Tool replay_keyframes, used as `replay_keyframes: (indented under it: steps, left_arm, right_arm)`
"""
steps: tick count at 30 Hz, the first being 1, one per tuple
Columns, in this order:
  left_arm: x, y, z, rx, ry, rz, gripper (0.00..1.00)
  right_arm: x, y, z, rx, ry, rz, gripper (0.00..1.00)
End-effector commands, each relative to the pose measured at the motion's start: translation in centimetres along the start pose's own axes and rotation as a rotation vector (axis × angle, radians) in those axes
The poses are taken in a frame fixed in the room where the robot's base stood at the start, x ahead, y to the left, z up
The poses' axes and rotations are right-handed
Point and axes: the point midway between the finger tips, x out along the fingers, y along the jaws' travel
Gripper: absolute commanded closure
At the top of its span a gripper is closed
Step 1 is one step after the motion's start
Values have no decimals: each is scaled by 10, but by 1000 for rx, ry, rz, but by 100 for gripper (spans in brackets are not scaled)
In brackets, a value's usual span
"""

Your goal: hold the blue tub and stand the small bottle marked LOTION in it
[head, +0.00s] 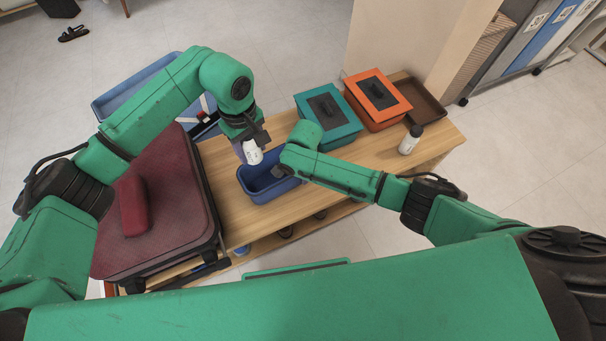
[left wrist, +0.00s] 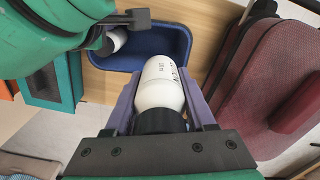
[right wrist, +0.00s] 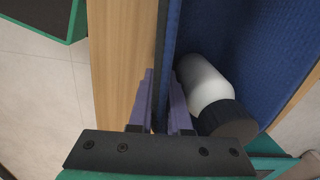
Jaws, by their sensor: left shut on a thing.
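The blue tub (head: 247,190) stands on the wooden table. My left gripper (head: 246,147) is shut on a white bottle (head: 254,156) with a black cap and holds it over the tub. In the left wrist view this bottle (left wrist: 161,85) points cap-end back towards the gripper; its print is too small to read surely. My right gripper (head: 281,171) has its fingers on both sides of the tub's wall, seen in the right wrist view (right wrist: 163,85). Another white bottle (right wrist: 204,82) with a black cap lies tilted inside the tub. My right arm partly hides the tub.
A teal box (head: 345,128) and an orange box (head: 397,107) stand behind, with a brown tray (head: 428,108) beside them. A white bottle (head: 409,144) stands at the table's right. A dark red suitcase (head: 175,200) lies to the left. The table right of the tub is partly clear.

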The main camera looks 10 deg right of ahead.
Motion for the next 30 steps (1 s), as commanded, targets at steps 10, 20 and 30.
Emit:
replay_keyframes:
  steps: [10,20,30]
  left_arm:
    - [0,0,0,0,0,1,100]
    - [41,0,1,0,1,-1,100]
    - [66,0,1,0,0,-1,100]
  right_arm:
    - [0,0,0,0,0,0,100]
    - [-1,0,0,0,0,-1,100]
    - [-1,0,0,0,0,-1,100]
